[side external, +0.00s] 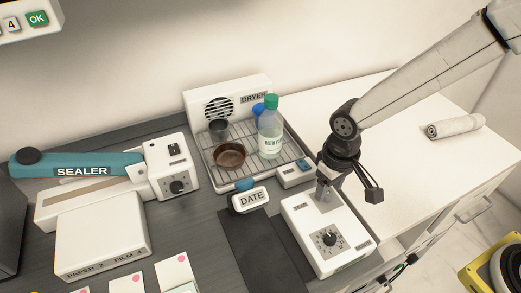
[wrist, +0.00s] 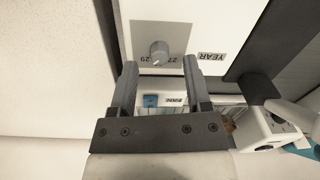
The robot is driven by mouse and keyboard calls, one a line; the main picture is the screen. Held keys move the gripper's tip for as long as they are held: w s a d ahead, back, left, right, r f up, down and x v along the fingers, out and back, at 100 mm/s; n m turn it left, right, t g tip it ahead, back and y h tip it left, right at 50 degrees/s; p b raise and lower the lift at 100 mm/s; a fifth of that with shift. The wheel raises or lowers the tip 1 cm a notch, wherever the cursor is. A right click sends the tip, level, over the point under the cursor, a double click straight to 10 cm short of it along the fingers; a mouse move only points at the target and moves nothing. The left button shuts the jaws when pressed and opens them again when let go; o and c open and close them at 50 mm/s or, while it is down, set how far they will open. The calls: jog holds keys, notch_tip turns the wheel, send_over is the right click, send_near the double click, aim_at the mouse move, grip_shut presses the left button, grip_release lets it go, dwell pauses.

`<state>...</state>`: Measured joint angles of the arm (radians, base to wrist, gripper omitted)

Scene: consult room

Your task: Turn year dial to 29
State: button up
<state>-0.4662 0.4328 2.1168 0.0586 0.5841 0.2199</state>
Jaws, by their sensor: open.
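The year dial is a round knob on a grey plate on a white box (side external: 310,215). In the wrist view the grey knob (wrist: 159,50) shows between my fingertips, with the numbers 29 and 27 on its scale and a YEAR label (wrist: 212,56) to its right. In the side view the knob (side external: 330,239) looks dark. I cannot read its exact setting. My gripper (wrist: 160,64) is open and empty. In the side view my gripper (side external: 325,190) is over the far end of the box, apart from the knob.
A dryer rack (side external: 285,155) holds a bottle (side external: 270,135) and a brown dish (side external: 230,154). The sealer (side external: 85,168) is far left. White counter right is mostly clear.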

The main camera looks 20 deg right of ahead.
aim_at(329, 193)
jog(key=shift+d+r, duration=0.1)
jog(key=shift+r, duration=3)
jog(key=s+d+f+m+t, duration=0.1)
jog(key=s+d, duration=0.1)
jog(key=d, duration=0.6)
jog(key=s+d+f+m+t, duration=0.1)
jog(key=s+d, duration=0.2)
jog(key=d, duration=0.6)
jog(key=shift+d+t, duration=0.15)
jog(key=shift+t, duration=0.15)
